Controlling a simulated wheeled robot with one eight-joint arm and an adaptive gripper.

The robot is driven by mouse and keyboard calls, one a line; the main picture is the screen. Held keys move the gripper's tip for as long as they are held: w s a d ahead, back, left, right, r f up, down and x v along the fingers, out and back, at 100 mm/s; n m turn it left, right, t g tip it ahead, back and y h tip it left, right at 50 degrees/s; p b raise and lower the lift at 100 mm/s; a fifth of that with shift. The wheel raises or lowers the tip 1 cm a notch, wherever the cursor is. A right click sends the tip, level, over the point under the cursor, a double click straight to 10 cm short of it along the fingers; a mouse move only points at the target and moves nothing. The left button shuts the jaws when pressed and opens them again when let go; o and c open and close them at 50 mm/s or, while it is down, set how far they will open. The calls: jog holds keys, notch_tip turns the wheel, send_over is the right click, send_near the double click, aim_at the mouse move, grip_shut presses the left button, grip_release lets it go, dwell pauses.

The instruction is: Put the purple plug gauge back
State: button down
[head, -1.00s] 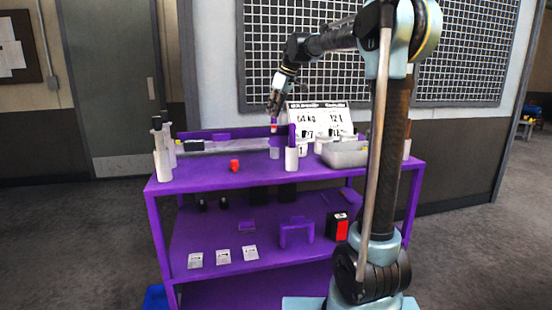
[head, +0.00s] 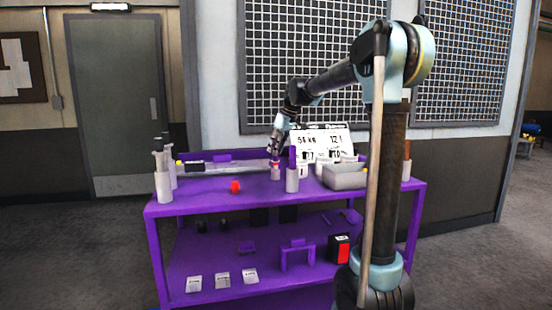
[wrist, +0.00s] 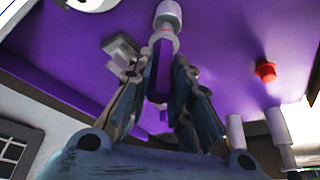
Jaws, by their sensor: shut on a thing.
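My gripper (head: 274,150) is shut on the purple plug gauge (wrist: 162,68), whose purple handle shows between the fingers in the wrist view. In the head view my gripper points down over the back middle of the purple bench top. A small grey cup (head: 276,174) stands right under it. The gauge's lower end is at or just over the cup's mouth; I cannot tell whether it is inside. In the wrist view a pale cylinder (wrist: 167,14) lies in line beyond the handle.
A white cup (head: 292,181) with a purple upright piece (head: 292,156) stands close on the right. A red knob-like object (head: 235,187) sits to the left front. A grey tray (head: 345,177) is at right, white holders (head: 164,186) at far left. A white sign (head: 322,142) stands behind.

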aim_at(276, 161)
jog(key=shift+f, duration=1.65)
jog(key=shift+f, duration=0.15)
jog(key=c, duration=1.5)
grip_release()
jog(key=shift+o, duration=0.2)
jog(key=v, duration=1.2)
